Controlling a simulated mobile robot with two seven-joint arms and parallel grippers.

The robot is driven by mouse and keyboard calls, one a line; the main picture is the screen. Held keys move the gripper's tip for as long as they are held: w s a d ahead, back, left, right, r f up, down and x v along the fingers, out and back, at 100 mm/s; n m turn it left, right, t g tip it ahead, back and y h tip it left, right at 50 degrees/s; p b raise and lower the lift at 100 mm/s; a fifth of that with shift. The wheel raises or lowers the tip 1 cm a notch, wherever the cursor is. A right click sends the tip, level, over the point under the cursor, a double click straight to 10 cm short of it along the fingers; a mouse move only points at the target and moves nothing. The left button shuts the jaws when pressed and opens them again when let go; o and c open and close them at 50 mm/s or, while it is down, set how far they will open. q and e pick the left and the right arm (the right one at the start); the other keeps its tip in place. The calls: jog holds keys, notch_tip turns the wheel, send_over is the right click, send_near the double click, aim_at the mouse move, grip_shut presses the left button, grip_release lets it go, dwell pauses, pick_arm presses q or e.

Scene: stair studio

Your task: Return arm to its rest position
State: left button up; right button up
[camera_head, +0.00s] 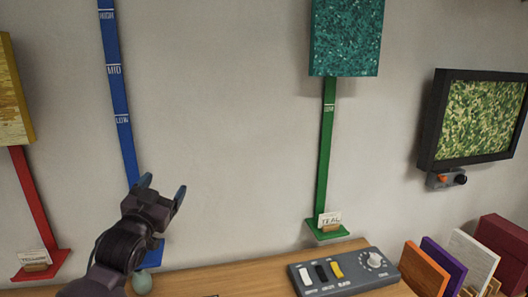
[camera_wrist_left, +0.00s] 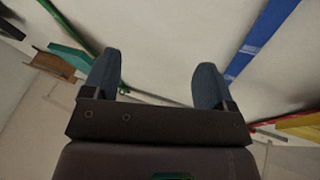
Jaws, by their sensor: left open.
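My left gripper (camera_head: 160,188) comes in from the lower left of the head view. Its two dark blue-grey fingers are spread apart with nothing between them. It is in front of the lower part of the blue wall strip (camera_head: 121,105) and hides part of it. In the left wrist view, the same open fingers (camera_wrist_left: 155,85) show with empty space between them and the pale wall beyond. My right gripper is in neither view.
A wooden counter (camera_head: 240,283) holds a grey control box (camera_head: 343,272) and coloured panels (camera_head: 427,270). A pale green round thing (camera_head: 142,283) sits by my arm. A green strip (camera_head: 326,150) with a teal panel (camera_head: 346,38), a red strip (camera_head: 33,200) and a framed screen (camera_head: 483,118) are on the wall.

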pick_arm(q)
jog(key=s+a+f+n+g+y, duration=0.1)
jog(key=s+f+g, duration=0.1)
jog(key=s+f, duration=0.75)
jog(key=s+a+f+n+g+y, duration=0.15)
jog(key=s+f, duration=0.25)
jog(key=f, duration=1.1)
jog(key=s+a+f+n+g+y, duration=0.1)
jog(key=s+f+g, duration=0.4)
jog(key=s+f, duration=1)
jog(key=s+a+n, duration=0.1)
jog(key=s, duration=0.2)
jog(key=shift+a, duration=0.15)
